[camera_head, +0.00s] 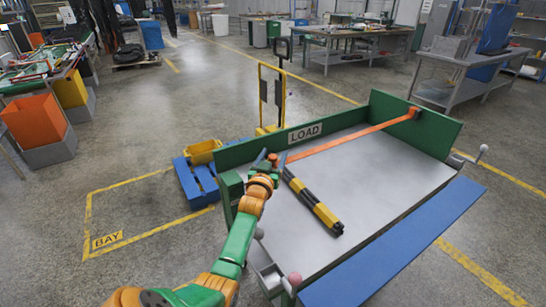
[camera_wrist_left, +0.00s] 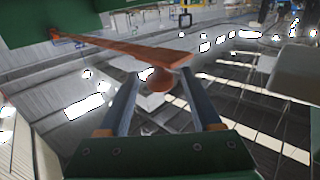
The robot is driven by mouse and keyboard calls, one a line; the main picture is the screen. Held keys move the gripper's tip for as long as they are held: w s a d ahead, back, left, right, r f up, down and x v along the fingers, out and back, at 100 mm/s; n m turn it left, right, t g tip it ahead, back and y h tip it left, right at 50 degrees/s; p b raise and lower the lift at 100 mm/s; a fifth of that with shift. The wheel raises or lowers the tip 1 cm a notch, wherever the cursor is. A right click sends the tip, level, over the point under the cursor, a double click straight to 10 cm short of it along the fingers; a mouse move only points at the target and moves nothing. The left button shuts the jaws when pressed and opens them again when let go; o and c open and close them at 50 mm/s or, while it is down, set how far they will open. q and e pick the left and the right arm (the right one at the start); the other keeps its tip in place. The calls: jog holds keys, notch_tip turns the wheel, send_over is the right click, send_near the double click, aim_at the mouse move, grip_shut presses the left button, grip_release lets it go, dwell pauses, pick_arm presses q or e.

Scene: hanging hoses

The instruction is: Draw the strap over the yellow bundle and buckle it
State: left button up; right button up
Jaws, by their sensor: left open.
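The orange strap (camera_head: 350,138) runs from the back right corner of the green-walled load bed (camera_head: 385,185) along its back wall to my left gripper. The yellow bundle (camera_head: 325,215), with black bands, lies on the grey bed to the right of my left gripper. My left gripper (camera_head: 270,157) is open at the bed's back left. In the left wrist view, the strap (camera_wrist_left: 130,48) ends in an orange knob (camera_wrist_left: 158,80) that shows between the open fingers (camera_wrist_left: 160,77); I cannot tell whether they touch it. I cannot make out a buckle. My right gripper is not in view.
Levers with ball ends stand at the bed's front left (camera_head: 293,280) and right (camera_head: 482,150) corners. A blue panel (camera_head: 400,250) runs along the front. A blue pallet (camera_head: 197,183) with a yellow bin is behind my arm.

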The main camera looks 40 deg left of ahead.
aim_at(273, 156)
pick_arm(q)
jog(key=shift+r, duration=0.1)
notch_tip(273, 156, up, 3)
jog(key=shift+p, duration=0.3)
jog(key=s+d+r, duration=0.9)
jog(key=s, duration=0.1)
jog(key=shift+s+r, duration=0.4)
